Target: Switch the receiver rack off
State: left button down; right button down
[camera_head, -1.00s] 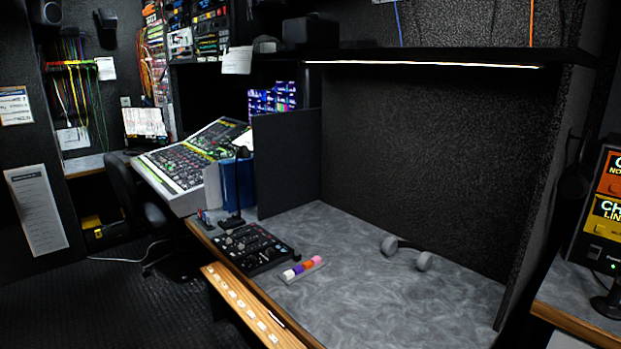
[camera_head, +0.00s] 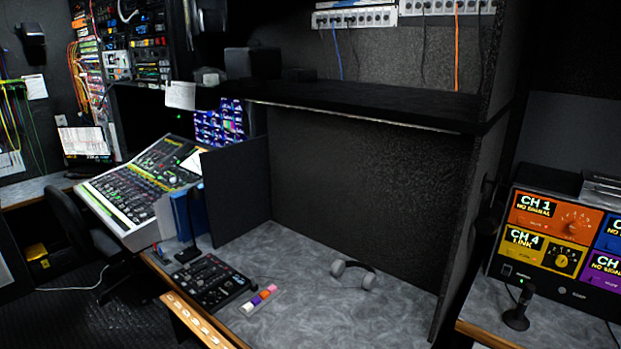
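A black unit with coloured channel panels (camera_head: 548,243), which looks like the receiver rack, stands on a grey-topped counter at the far right. Its orange panel (camera_head: 545,217) reads CH 1 NO SIGNAL, and its yellow panel (camera_head: 541,250) reads CH 4 LINK. Blue and purple panels are cut off by the right edge. The panels are lit. A small power switch (camera_head: 507,270) appears at the lower left of its front; its position is too small to tell. Neither of my grippers is in view.
A small black stand microphone (camera_head: 517,308) stands in front of the unit. A dark partition (camera_head: 462,225) separates it from a grey desk (camera_head: 318,316) with headphones (camera_head: 354,273) and a black control panel (camera_head: 208,283). A mixing console (camera_head: 145,188) is at the left.

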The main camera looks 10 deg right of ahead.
aim_at(507, 270)
jog(key=l+u, duration=0.1)
jog(key=l, duration=1.35)
